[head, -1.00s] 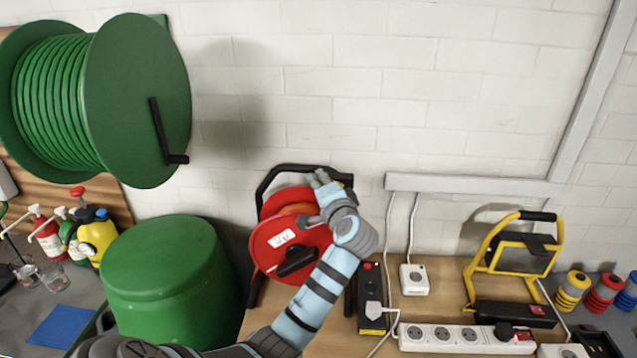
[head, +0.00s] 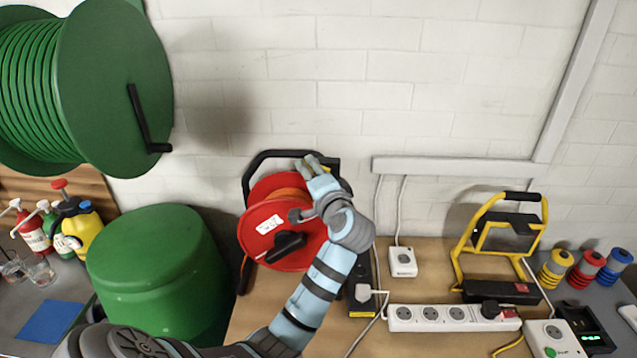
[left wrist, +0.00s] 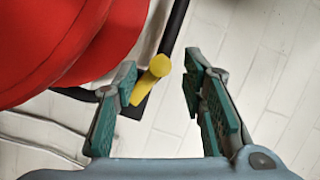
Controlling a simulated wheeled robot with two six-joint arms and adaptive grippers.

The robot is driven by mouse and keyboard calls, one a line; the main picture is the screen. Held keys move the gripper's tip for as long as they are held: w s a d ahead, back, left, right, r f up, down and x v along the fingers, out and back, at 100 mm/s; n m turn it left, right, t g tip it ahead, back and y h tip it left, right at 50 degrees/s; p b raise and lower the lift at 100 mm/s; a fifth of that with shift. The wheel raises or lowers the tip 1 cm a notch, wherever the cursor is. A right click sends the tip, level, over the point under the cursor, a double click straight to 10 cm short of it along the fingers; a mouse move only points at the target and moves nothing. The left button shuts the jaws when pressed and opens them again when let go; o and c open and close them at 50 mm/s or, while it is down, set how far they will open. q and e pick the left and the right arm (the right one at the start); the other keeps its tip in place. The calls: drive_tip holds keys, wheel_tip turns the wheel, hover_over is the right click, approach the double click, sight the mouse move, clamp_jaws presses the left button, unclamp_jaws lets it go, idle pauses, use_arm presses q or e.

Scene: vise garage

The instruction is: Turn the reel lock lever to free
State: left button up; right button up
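The red cable reel (head: 264,219) stands on the bench against the wall, in a black frame, with a black handle on its face. My left gripper (head: 306,188) is at its upper right edge and covers part of it. In the left wrist view, a yellow lever with a rounded end (left wrist: 157,67) lies near the left fingertip, beside the red reel (left wrist: 60,40) and a black frame bar. My left gripper (left wrist: 160,63) is open there, its fingers apart around the lever's end. I cannot tell if a finger touches it. My right gripper is not in view.
A green drum (head: 155,270) and a large green hose reel (head: 110,90) are on the left. A white power strip (head: 455,318), a yellow work light (head: 463,240) and a white socket box (head: 403,262) are on the right. Cables run across the bench.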

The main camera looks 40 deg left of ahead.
use_arm(q)
drive_tip(key=v, duration=0.8)
drive_tip(key=shift+d, duration=0.45)
drive_tip(key=shift+a, duration=0.15)
